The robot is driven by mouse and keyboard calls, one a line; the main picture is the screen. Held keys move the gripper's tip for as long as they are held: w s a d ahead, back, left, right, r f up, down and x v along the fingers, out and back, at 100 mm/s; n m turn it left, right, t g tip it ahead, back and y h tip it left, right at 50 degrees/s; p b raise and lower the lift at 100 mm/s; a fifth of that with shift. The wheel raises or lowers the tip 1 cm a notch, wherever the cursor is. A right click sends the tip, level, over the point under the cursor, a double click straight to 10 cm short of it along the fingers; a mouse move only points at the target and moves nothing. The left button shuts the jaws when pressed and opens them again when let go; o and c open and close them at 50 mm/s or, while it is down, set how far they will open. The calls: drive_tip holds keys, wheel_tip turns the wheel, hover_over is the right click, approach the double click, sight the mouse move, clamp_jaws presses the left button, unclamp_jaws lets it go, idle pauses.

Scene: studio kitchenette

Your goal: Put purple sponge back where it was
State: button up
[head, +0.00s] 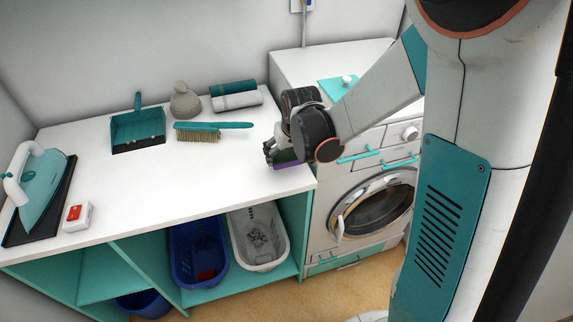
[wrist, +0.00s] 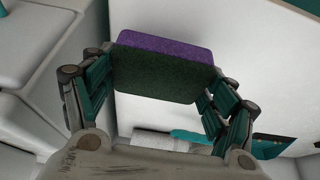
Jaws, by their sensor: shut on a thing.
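The purple sponge (wrist: 165,66) has a purple layer and a dark green layer. In the wrist view it sits between the two fingers of my gripper (wrist: 158,88), which is shut on it. In the head view my gripper (head: 280,155) is over the right end of the white counter, near its front edge. Only a purple strip of the sponge (head: 287,164) shows there, below the fingers. I cannot tell whether the sponge touches the counter.
On the counter (head: 225,180) stand an iron (head: 42,185), a red-and-white box (head: 77,216), a dustpan (head: 138,130), a brush (head: 212,127), a grey bottle (head: 185,103) and rolled towels (head: 236,97). A washing machine (head: 375,205) is at right. The counter's front middle is clear.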

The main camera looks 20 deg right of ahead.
sight(287, 163)
drive_tip(key=shift+f+b, duration=0.65)
drive_tip(key=shift+f, duration=1.5)
drive_tip(key=shift+f, duration=0.2)
drive_tip(key=o, duration=1)
drive_tip(key=shift+r, duration=0.1)
